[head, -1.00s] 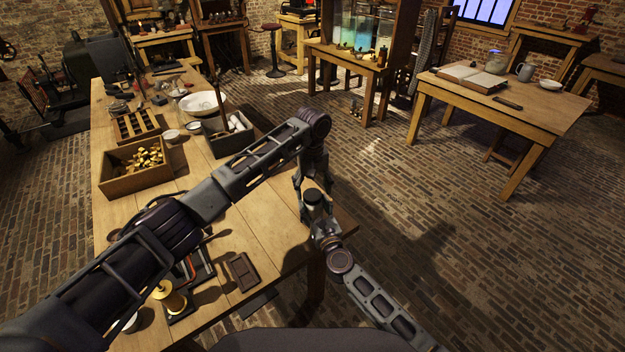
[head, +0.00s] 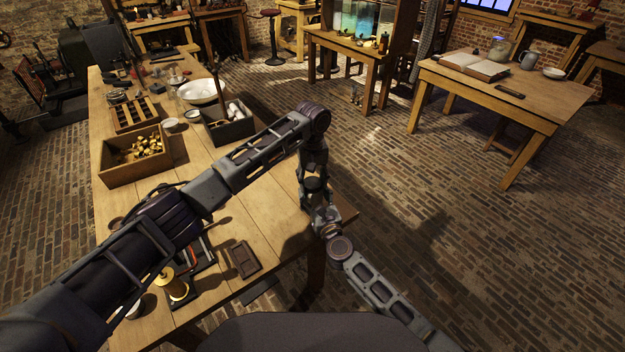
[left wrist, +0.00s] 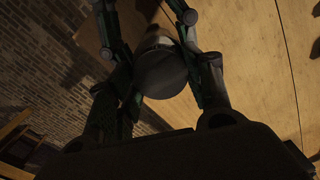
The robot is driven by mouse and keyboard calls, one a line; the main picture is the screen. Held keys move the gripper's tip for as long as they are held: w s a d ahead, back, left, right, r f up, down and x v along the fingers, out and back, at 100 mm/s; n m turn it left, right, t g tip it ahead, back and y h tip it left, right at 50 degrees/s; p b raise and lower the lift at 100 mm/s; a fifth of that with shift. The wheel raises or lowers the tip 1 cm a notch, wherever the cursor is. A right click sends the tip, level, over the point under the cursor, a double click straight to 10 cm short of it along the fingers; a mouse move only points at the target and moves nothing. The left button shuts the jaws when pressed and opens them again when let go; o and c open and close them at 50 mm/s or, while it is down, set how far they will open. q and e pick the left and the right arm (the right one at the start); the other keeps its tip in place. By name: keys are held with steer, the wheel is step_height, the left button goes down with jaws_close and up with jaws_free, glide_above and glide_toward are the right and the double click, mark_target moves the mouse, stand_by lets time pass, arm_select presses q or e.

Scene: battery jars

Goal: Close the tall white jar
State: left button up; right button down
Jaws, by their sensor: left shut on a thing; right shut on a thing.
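My left gripper (head: 314,186) hangs at the right edge of the long workbench, pointing down. In the left wrist view its fingers (left wrist: 160,50) are shut on a dark grey round piece (left wrist: 162,75), apparently the lid. A paler shape (left wrist: 154,42) shows just beyond it, perhaps the jar. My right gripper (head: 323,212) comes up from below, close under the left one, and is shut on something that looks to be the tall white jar. Both hands hide most of the jar, so I cannot tell whether lid and jar touch.
The long workbench (head: 225,225) carries a wooden box of brass pieces (head: 118,172), a dark crate (head: 238,130), a white basin (head: 199,90), a dark flat block (head: 243,260) and a brass spool (head: 172,283). A second table (head: 560,100) stands at right. Open brick floor lies between.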

arm_select(q)
steer(key=m, duration=1.4)
steer(key=shift+m, duration=0.4)
steer(key=o, duration=1.1)
steer(key=shift+r, duration=2.25)
